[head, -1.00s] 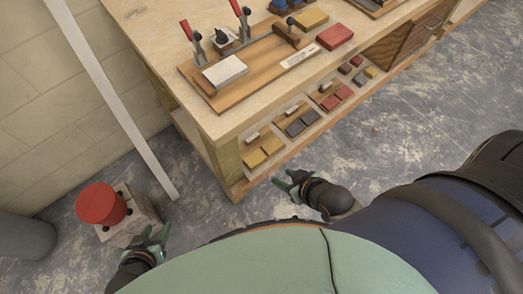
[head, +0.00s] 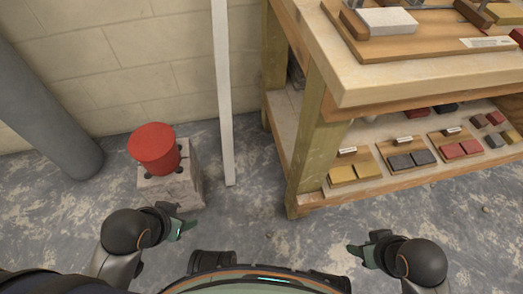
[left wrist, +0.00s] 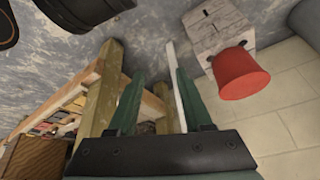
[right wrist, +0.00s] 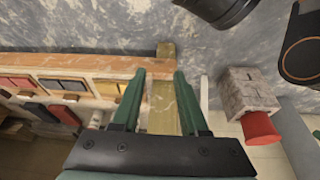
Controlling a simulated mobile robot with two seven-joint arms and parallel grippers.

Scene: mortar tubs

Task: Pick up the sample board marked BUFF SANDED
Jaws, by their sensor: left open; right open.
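Several sample boards lie in a row on the bench's lower shelf, each with a small label too small to read. The nearest board (head: 355,175) carries two yellow-buff pieces. Beside it are a board with dark grey pieces (head: 410,160) and one with red pieces (head: 460,147); a mixed board is further right. The boards also show in the right wrist view (right wrist: 63,85). My left gripper (head: 182,226) is open and empty, low over the floor in front of the red tub. My right gripper (head: 362,252) is open and empty, in front of the shelf, apart from the boards.
The wooden bench (head: 400,85) stands at right, its corner post (head: 318,150) near the buff board. A clamp jig board (head: 385,45) lies on top. A red tub (head: 153,148) sits on a grey block (head: 185,188). A white upright strip (head: 222,90) leans by the wall. Floor between is clear.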

